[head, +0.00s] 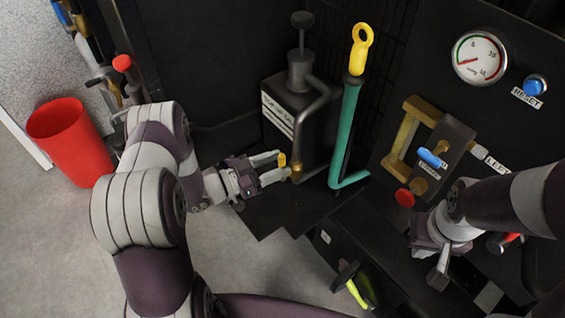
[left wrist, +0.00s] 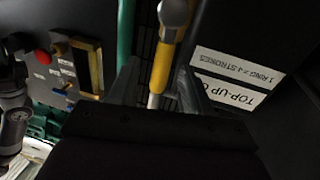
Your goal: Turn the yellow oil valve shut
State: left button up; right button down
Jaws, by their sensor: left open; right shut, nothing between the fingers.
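The yellow oil valve lever (head: 282,159) is small in the head view, at the lower left of the dark top-up oil unit (head: 290,125). A brass fitting (head: 297,172) is beside it. In the left wrist view the yellow lever (left wrist: 163,68) is larger, with a grey metal end above it, and lies between the two fingers. My left gripper (head: 284,165) is open around the lever; I cannot tell whether either finger touches it. My right gripper (head: 438,274) is shut and empty at the lower right, away from the valve.
A green bar (head: 346,130) with a yellow ring handle (head: 361,50) stands just right of the oil unit. A panel with a gauge (head: 479,56), blue reset button (head: 535,86) and brass-coloured bracket (head: 405,140) is at right. A red bin (head: 70,140) stands on the floor at left.

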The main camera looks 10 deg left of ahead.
pick_arm(q)
jog(key=shift+x, duration=1.15)
jog(key=shift+c, duration=0.4)
grip_shut()
